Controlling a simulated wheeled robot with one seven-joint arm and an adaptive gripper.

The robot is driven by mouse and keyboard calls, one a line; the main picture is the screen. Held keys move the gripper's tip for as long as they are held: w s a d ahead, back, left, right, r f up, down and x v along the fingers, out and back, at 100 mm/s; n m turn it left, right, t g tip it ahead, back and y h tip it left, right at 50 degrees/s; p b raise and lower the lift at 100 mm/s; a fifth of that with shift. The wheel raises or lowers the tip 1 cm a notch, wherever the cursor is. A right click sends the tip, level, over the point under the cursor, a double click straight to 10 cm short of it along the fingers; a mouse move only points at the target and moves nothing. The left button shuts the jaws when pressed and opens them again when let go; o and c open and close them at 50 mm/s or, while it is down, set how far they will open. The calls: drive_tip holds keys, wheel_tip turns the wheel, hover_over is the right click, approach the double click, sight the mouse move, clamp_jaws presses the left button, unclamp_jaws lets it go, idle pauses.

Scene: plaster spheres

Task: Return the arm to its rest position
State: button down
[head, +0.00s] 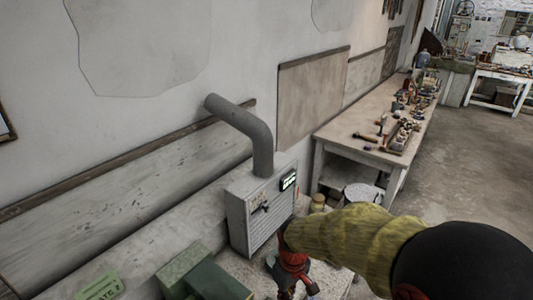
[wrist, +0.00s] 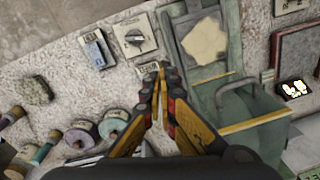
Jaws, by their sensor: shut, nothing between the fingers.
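My gripper (wrist: 160,72) shows in the wrist view with its yellow, black and red fingers drawn together at the tips. Nothing shows between them. It hangs over a pale, speckled surface (wrist: 68,52) and is left of a green box with a handle (wrist: 245,108). In the head view my arm reaches in from the lower right, with a black rounded part and a yellow-green sleeve. A red part is at its far end, low in the middle; the fingertips cannot be made out there.
A grey metal box with a bent pipe (head: 262,215) stands just beyond the arm's end. Green boxes (head: 205,278) are at the lower left. A workbench with tools (head: 345,135) runs along the wall. Spools (wrist: 82,138) lie lower left in the wrist view. Open floor (head: 470,170) is at right.

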drive_tip(key=s+d+r+m+t+b, duration=0.2)
drive_tip(key=s+d+r, duration=0.4)
drive_tip(key=r, duration=0.3)
drive_tip(key=s+d+r+m+t+b, duration=0.2)
drive_tip(key=s+d+r+m+t, duration=0.2)
drive_tip(key=s+d+r, duration=0.3)
wheel_tip(320, 180, up, 3)
drive_tip(key=shift+s+f+m, duration=0.2)
drive_tip(key=shift+s+m, duration=0.4)
drive_tip(key=shift+s, duration=0.4)
